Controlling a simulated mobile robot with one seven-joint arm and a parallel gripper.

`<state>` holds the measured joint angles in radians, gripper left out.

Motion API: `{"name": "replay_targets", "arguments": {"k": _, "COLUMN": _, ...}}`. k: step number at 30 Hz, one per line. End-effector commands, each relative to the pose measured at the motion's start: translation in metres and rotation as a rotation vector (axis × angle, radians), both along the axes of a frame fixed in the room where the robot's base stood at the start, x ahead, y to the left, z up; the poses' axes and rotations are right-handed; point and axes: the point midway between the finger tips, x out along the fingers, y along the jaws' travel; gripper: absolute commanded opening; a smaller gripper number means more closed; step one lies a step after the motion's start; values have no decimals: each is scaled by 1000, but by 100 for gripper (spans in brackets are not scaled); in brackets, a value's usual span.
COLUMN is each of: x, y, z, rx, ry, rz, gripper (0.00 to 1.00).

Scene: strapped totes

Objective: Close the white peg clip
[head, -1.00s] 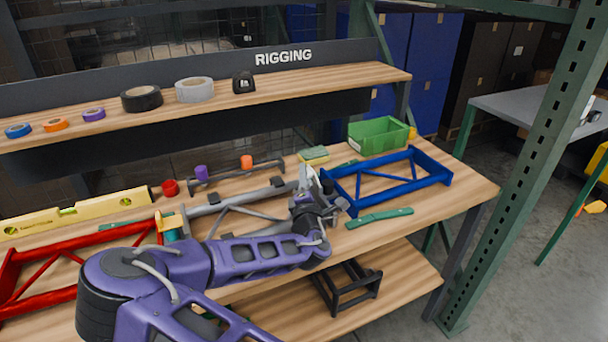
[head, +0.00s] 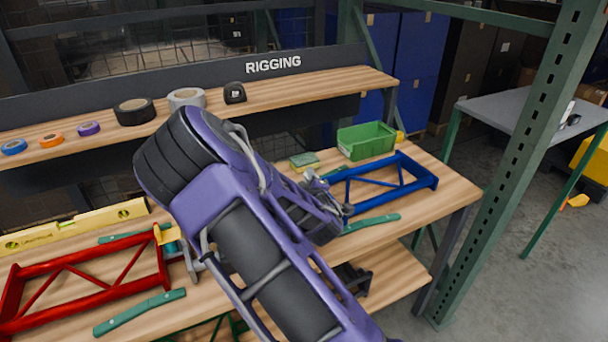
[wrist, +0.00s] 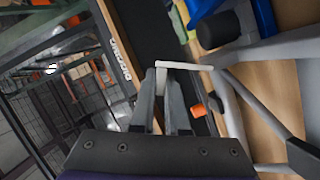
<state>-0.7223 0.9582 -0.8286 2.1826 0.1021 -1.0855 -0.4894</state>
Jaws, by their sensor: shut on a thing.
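The white peg clip (wrist: 185,66) shows in the wrist view as a thin white L-shaped piece. Its short leg lies between the fingertips of my gripper (wrist: 161,90), which is shut on it. Its long arm extends right toward the grey frame (wrist: 265,105). I cannot tell whether the clip is fastened at its far end. In the head view my own arm hides the clip and most of the grey frame.
The blue frame (head: 433,182) and green bin (head: 366,140) stand at the bench's right. A shelf with tape rolls (head: 135,111) runs behind my arm.

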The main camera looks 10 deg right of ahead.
Motion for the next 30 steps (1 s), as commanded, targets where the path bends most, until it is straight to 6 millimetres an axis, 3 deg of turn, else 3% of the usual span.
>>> {"name": "replay_targets", "arguments": {"k": 16, "x": 8, "y": -30, "z": -6, "rx": 502, "ry": 125, "rz": -4, "gripper": 0}}
{"name": "replay_targets", "arguments": {"k": 30, "x": 12, "y": -45, "z": -20, "rx": 889, "ry": 233, "rz": -3, "gripper": 0}}
